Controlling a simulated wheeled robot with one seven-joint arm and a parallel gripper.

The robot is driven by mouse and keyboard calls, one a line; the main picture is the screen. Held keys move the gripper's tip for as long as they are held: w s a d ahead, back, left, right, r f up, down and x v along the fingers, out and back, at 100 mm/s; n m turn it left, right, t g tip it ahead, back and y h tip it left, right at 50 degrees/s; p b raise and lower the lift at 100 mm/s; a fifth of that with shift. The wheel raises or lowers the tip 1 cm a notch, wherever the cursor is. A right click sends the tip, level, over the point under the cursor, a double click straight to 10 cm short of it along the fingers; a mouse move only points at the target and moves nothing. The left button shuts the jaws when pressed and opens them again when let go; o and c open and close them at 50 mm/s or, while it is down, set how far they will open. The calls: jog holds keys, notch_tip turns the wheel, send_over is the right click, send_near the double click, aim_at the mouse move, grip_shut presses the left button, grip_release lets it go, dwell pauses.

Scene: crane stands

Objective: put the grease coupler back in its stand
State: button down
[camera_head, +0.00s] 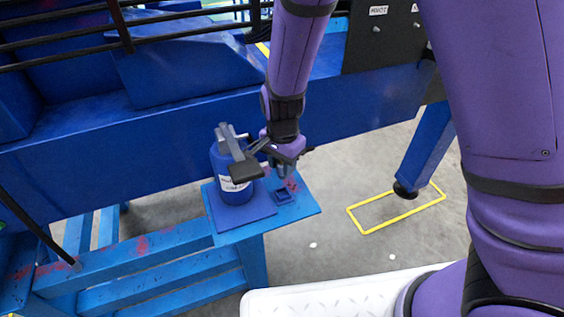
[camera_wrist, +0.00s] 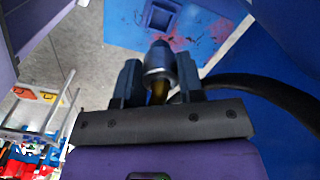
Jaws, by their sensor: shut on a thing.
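My gripper (camera_wrist: 159,80) is shut on the grease coupler (camera_wrist: 160,62), a grey metal cylinder with a brassy lower part, seen between the two fingers in the wrist view. A black hose (camera_wrist: 255,83) runs off to the right, close behind the coupler. The stand (camera_head: 283,196) is a small dark blue square block with a recess, on the blue table. It also shows at the top of the wrist view (camera_wrist: 160,14), beyond the coupler's tip. In the head view my gripper (camera_head: 283,167) is above the stand; the coupler is hard to make out there.
A blue labelled grease canister (camera_head: 230,178) with a grey lever on top stands left of the stand, close to my gripper. The small blue table (camera_head: 262,230) has free room at its right edge. A large blue beam (camera_head: 130,150) runs behind.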

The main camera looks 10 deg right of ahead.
jog(key=shift+r, duration=0.1)
jog(key=shift+r, duration=0.1)
jog(key=shift+f, duration=2.9)
jog(key=shift+f, duration=0.15)
jog(key=shift+f, duration=1.1)
jog(key=c, duration=0.7)
grip_release()
jog(key=shift+o, duration=0.2)
jog(key=shift+r, duration=2.5)
